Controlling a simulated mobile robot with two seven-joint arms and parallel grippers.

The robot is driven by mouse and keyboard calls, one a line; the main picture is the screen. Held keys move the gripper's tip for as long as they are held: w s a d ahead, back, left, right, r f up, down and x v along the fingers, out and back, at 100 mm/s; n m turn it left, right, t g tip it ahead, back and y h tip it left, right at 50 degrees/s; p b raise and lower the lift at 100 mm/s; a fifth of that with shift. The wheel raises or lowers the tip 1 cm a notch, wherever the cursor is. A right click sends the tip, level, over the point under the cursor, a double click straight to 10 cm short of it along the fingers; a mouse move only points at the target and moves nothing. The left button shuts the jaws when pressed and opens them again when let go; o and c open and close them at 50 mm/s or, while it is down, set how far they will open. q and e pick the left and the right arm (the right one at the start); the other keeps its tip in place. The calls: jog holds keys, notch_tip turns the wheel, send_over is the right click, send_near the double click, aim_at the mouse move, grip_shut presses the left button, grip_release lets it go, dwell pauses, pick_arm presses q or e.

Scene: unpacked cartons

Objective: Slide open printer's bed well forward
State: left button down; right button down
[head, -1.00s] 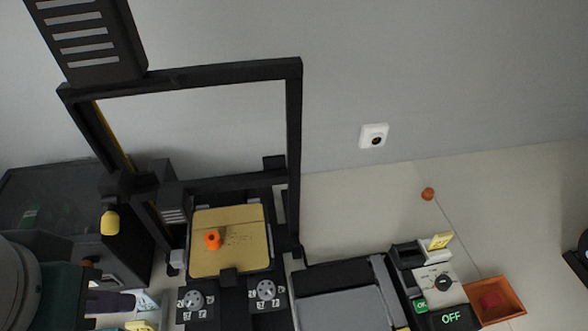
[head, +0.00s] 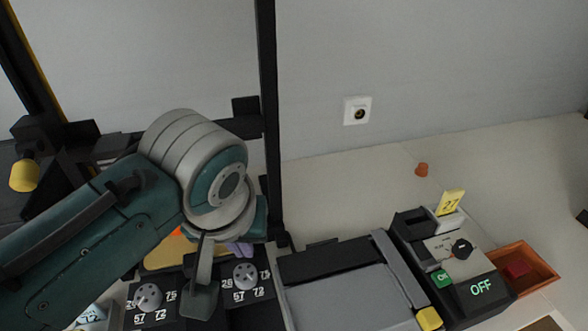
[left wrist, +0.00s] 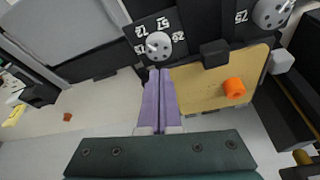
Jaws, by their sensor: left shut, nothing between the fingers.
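The printer has a tan bed (head: 165,258), now mostly hidden behind my left arm in the head view. In the left wrist view the bed (left wrist: 205,92) shows more fully, with a small orange object (left wrist: 234,88) on it. A black block sits at the bed's edge on the dial side. My left gripper (left wrist: 160,72) is shut and empty, its purple fingers together alongside the bed's side edge. I cannot tell whether they touch it. In the head view the fingers (head: 240,249) show just below the wrist. My right gripper is not in view.
The printer's black upright frame (head: 268,110) rises beside my left wrist. Dials (head: 245,276) sit on its front panel. A grey-lidded device (head: 350,298) and a switch box (head: 460,265) stand to the right, then an orange tray (head: 525,270). The counter behind them is mostly clear.

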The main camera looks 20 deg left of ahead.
aim_at(253, 278)
pick_arm(q)
jog(key=shift+b+x, duration=0.35)
jog(key=shift+x, duration=1.4)
jog(key=shift+s+d+r+p, duration=0.15)
jog(key=shift+s+d+p, duration=0.05)
jog(key=shift+s+p, duration=0.15)
jog(key=s+d+p, duration=0.1)
jog(key=s+p, duration=0.1)
jog(key=p, duration=0.1)
jog(key=shift+s+d+r, duration=0.3)
jog(key=shift+s+d, duration=0.1)
jog(key=s+d+p, duration=0.2)
jog(key=s+d, duration=0.1)
jog(key=s, duration=0.2)
jog(key=shift+s+d+f, duration=0.2)
jog(key=shift+s+f, duration=0.1)
jog(key=shift+f, duration=0.15)
jog(key=shift+p, duration=0.3)
